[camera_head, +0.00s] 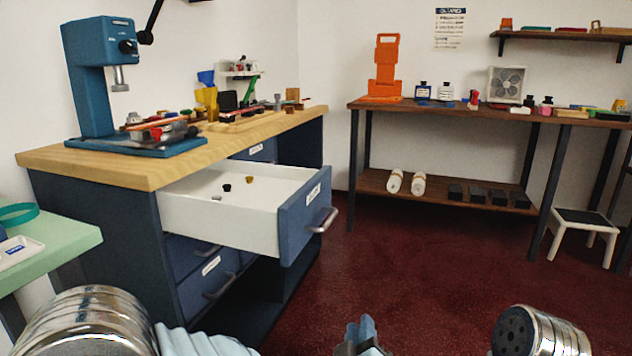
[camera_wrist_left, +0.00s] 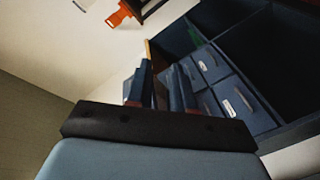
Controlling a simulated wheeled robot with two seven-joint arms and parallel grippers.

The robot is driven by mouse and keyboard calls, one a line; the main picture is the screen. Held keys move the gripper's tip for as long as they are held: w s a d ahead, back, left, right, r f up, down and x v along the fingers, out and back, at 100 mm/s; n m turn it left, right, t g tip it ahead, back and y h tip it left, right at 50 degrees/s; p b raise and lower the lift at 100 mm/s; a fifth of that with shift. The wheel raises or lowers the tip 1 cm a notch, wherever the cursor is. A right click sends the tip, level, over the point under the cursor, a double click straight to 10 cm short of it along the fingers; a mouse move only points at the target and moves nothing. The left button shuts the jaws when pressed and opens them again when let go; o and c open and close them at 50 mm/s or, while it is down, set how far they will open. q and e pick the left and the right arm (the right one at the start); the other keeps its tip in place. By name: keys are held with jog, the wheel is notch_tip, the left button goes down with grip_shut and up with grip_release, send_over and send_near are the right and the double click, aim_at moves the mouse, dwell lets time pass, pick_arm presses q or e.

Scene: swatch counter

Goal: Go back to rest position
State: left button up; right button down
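My left gripper (camera_head: 364,336) shows at the bottom middle of the head view, low in front of the counter and the open drawer. In the left wrist view its two dark blue fingers (camera_wrist_left: 161,88) stand apart with a narrow gap, and I see nothing held between them. My right gripper is out of view; only a silver joint of my right arm shows at the bottom right. The top drawer (camera_head: 235,208) of the blue cabinet is pulled out, with a few small items lying inside it.
The wooden counter (camera_head: 170,168) carries a blue press (camera_head: 92,85) and clutter. A green table (camera_head: 70,243) is at the left. A dark workbench (camera_head: 440,112) and a white step stool (camera_head: 583,222) stand at the right. The red floor (camera_head: 400,270) between is clear.

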pick_arm(q)
jog(key=a+f+m+g+p, duration=0.1)
jog(key=a+f+g+p, duration=0.2)
jog(key=f, duration=0.4)
jog(key=w+a+f+m+g, duration=0.1)
jog(key=a+f+g, duration=0.1)
jog(key=a+f, duration=0.3)
jog(key=a+f+m+g+p, duration=0.2)
jog(key=a+f+g, duration=0.1)
jog(key=f, duration=0.5)
jog(key=s+a+f+g, duration=0.2)
jog(key=s+f, duration=0.2)
jog(key=s, duration=0.1)
jog(key=s+a+f+g+h+p, duration=0.1)
jog(key=s+a+f+g, duration=0.2)
jog(key=s, duration=0.3)
jog(key=s+a+f+m+g+p, duration=0.1)
jog(key=s+a+f+g, duration=0.2)
jog(key=s+f, duration=0.2)
jog(key=shift+s+a+f+h, duration=0.2)
jog(key=shift+s+a+h, duration=0.05)
jog(key=shift+s+h, duration=0.15)
